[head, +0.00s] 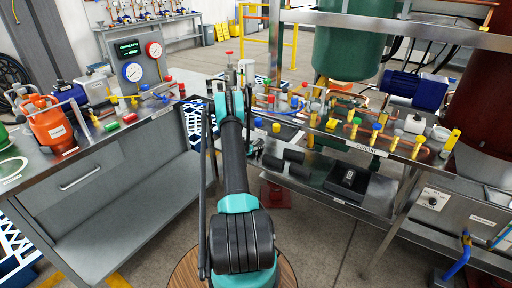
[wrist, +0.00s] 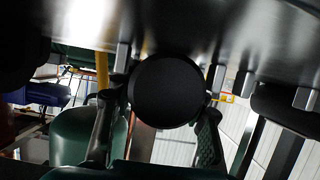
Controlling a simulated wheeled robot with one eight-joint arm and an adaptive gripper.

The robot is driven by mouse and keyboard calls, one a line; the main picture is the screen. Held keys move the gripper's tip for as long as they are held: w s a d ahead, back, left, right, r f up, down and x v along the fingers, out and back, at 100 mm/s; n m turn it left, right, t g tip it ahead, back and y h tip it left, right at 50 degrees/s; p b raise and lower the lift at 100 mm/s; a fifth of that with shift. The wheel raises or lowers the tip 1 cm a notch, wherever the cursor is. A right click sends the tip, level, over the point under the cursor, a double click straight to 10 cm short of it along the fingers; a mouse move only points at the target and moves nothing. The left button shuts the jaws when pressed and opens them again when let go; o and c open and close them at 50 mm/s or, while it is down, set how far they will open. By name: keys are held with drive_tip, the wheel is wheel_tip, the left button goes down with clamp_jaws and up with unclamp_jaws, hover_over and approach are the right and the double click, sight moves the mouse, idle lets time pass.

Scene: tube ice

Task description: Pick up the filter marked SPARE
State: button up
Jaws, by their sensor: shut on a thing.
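A black round filter end (wrist: 168,88) fills the middle of the wrist view. My gripper (wrist: 158,112) has one finger on each side of it and is shut on it. No SPARE marking can be read on the face that shows. In the head view, black cylinders (head: 293,156) lie on the lower shelf under the right bench, too small to read any label. My arm reaches toward the left end of that bench, and its far end is partly hidden there.
The right bench (head: 362,148) carries copper pipes and coloured valves. A black box (head: 348,181) sits on the lower shelf. A left bench (head: 90,172) holds gauges and an orange pump unit (head: 50,124). In the wrist view, a shiny metal surface (wrist: 225,28) lies close along the top.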

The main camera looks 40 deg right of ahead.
clamp_jaws()
